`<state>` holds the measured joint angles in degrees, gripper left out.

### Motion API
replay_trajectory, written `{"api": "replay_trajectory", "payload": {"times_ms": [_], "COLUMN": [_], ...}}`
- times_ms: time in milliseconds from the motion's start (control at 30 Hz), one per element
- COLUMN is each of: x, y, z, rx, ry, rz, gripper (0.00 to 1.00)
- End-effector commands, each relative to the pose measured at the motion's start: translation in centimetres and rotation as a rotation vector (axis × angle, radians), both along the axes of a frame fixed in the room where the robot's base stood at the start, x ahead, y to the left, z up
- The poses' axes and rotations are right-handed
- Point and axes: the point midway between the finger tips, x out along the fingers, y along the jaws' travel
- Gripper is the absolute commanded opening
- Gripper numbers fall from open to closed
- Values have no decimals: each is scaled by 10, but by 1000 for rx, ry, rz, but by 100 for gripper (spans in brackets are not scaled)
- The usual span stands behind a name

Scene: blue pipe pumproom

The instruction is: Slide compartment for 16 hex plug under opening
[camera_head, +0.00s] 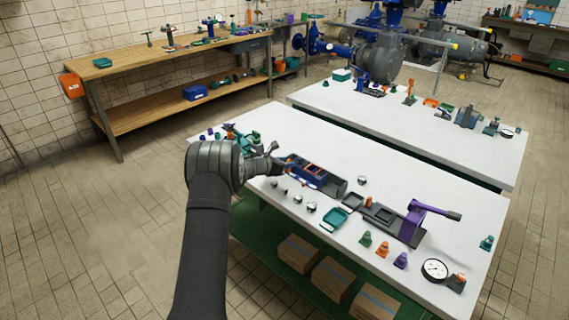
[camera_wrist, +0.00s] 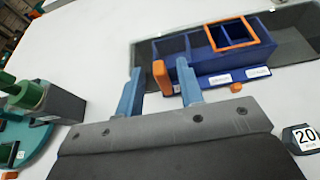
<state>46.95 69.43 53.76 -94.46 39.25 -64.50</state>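A blue compartment box (camera_wrist: 212,50) with an orange square frame (camera_wrist: 232,33) on top sits in a dark grey rail (camera_wrist: 290,42). In the head view the box (camera_head: 303,172) lies near the table's middle. White labels line its front, too small to read. An upright orange tab (camera_wrist: 161,77) stands at its left end. My gripper (camera_wrist: 159,68) is open, its two blue fingers apart, with the tab showing between them near the tips. I cannot tell whether they touch it. In the head view my gripper (camera_head: 275,163) is at the box's left end.
A green-topped grey fixture (camera_wrist: 40,100) stands on the left. Several small plugs, a teal tray (camera_head: 336,219) and a purple-handled press (camera_head: 413,222) share the white table (camera_head: 375,160).

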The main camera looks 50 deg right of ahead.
Motion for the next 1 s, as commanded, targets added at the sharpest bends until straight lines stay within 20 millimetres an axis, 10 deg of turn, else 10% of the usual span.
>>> {"api": "replay_trajectory", "payload": {"times_ms": [300,467,1000], "x": [0,0,-26], "y": [-1,-1,-1], "z": [-1,-1,0], "rx": [0,0,-1], "ry": [1,1,1], "rz": [0,0,-1], "gripper": [33,1,0]}}
